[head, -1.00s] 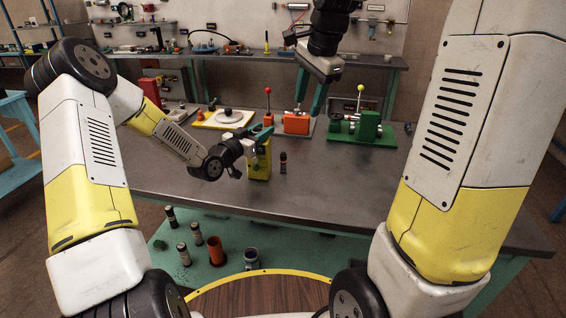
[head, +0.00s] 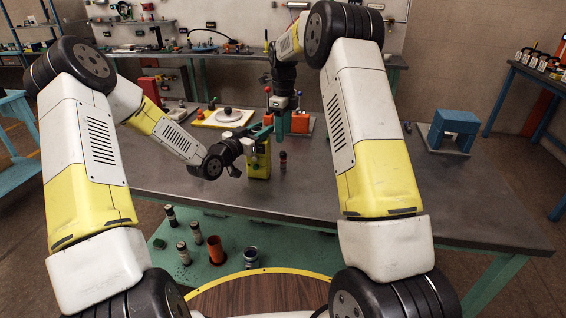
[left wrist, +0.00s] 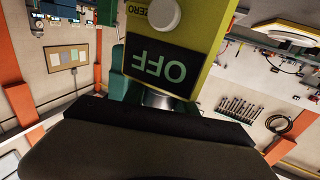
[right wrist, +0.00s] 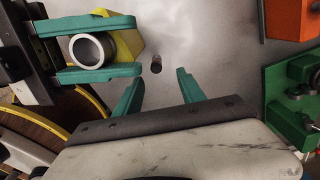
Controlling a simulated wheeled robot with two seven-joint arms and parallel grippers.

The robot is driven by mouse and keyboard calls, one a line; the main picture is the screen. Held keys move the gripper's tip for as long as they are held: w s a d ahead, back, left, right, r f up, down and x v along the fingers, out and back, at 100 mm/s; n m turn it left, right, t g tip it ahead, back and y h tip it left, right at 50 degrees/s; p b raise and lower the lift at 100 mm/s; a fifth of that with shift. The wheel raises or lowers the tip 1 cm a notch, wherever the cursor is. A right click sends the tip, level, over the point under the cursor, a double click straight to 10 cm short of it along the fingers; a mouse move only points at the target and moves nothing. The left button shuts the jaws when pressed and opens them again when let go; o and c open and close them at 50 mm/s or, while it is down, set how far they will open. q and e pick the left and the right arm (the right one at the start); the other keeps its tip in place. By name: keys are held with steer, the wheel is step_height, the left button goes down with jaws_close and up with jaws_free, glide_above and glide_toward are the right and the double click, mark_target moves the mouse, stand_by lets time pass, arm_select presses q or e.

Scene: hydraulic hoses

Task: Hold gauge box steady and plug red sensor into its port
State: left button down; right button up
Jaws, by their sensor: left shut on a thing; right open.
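The yellow gauge box (head: 257,165) stands on the grey bench; the left wrist view shows its dark display reading OFF (left wrist: 160,70). My left gripper (head: 262,134) is shut on its upper part. In the right wrist view a pale ring-shaped port (right wrist: 88,50) shows on the box between the left gripper's green fingers. A small dark cylinder with a reddish band, seemingly the red sensor (head: 283,161), stands upright just right of the box. My right gripper (head: 286,124) is open and empty above it; the sensor (right wrist: 156,63) shows between and slightly beyond its fingertips.
An orange unit (right wrist: 290,18) and a green unit (right wrist: 292,95) stand to the right. A blue block (head: 453,128) sits at the bench's right. Several cylinders and an orange cup (head: 216,250) stand on a lower teal surface.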

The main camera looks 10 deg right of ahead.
mark_target(284, 152)
step_height(284, 152, down, 4)
steer(key=shift+s+f, duration=0.1)
steer(key=shift+f, duration=0.05)
steer(key=f, duration=0.5)
steer(key=shift+s+f, duration=0.1)
steer(key=shift+s, duration=0.25)
jaws_close()
